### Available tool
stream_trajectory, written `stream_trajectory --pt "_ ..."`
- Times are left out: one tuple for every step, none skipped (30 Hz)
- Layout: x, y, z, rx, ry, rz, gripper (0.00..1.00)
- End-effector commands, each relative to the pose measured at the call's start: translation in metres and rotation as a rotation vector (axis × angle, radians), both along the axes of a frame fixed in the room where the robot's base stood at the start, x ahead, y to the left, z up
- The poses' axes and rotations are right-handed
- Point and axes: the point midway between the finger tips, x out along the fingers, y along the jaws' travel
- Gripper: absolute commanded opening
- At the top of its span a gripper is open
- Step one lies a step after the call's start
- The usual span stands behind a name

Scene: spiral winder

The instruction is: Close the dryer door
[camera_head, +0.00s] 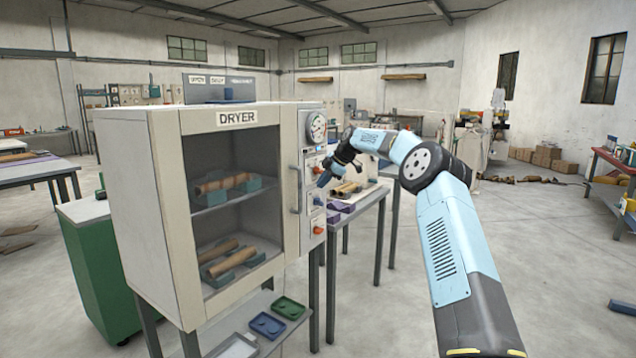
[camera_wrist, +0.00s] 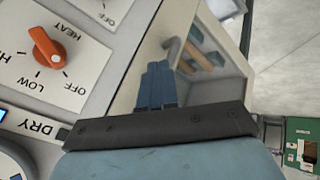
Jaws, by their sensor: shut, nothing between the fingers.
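The dryer (camera_head: 125,200) is a cream cabinet on legs at the left of the head view. Its door (camera_head: 168,220) has a cream frame and a dark glass pane. The door looks flush with the cabinet front, with no clear gap visible. A grey vertical handle (camera_head: 296,190) is on its right side; the handle (camera_wrist: 171,50) also shows in the wrist view, just beyond my fingertips. My gripper (camera_head: 323,180) is in front of the control panel, right of the handle. In the wrist view its blue fingers (camera_wrist: 159,72) are together and empty. I cannot tell whether they touch the door.
The control panel (camera_head: 313,150) beside the door carries a gauge and knobs; an orange knob (camera_wrist: 47,47) is close to my gripper. A worktable (camera_head: 360,205) stands behind on the right. Open floor lies to the right.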

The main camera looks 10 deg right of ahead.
Motion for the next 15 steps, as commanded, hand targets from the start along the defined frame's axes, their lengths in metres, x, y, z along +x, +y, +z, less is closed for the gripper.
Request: stream_trajectory --pt "-0.003 -0.003 0.000 0.000 0.000 0.000 0.00" --pt "-0.003 -0.005 0.003 0.000 -0.001 0.000 0.00" --pt "-0.003 -0.007 0.007 0.001 -0.001 0.000 0.00" --pt "-0.003 -0.009 0.010 0.001 0.000 0.001 0.00" --pt "-0.003 -0.010 0.012 0.001 -0.001 0.001 0.00" --pt "-0.003 -0.012 0.016 0.001 -0.002 0.002 0.00" --pt "-0.004 -0.014 0.019 0.000 -0.001 0.002 0.00" --pt "-0.004 -0.016 0.022 0.000 -0.001 0.003 0.00" --pt "-0.004 -0.018 0.026 0.000 -0.001 0.003 0.00" --pt "-0.005 -0.020 0.030 0.000 -0.002 0.004 0.00" --pt "-0.005 -0.022 0.033 0.000 -0.002 0.004 0.00" --pt "-0.006 -0.025 0.038 0.000 -0.002 0.004 0.00" --pt "-0.006 -0.028 0.041 0.000 -0.002 0.005 0.00" --pt "-0.006 -0.030 0.046 0.000 -0.001 0.005 0.00" --pt "-0.006 -0.034 0.050 0.000 -0.001 0.005 0.00"
